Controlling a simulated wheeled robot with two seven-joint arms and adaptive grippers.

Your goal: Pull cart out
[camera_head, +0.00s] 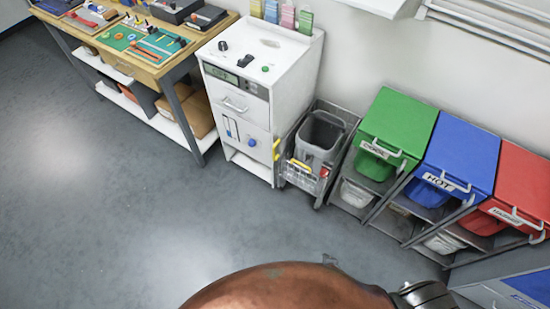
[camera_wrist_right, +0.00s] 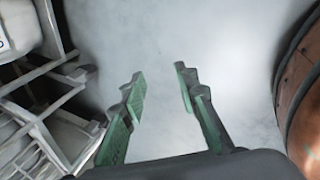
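The cart is a grey wire-sided trolley (camera_head: 333,118) holding a grey bin (camera_head: 320,137). It stands against the wall in the head view, between the white cabinet and the green-lidded bin unit. The gripper itself does not show in the head view. My left gripper is in neither view.
The white cabinet (camera_head: 262,85) stands left of the cart. Green (camera_head: 398,125), blue (camera_head: 462,150) and red (camera_head: 522,185) lidded bins stand to its right. A wooden workbench (camera_head: 150,70) with tools is at upper left. The grey floor (camera_head: 130,200) in front is clear.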

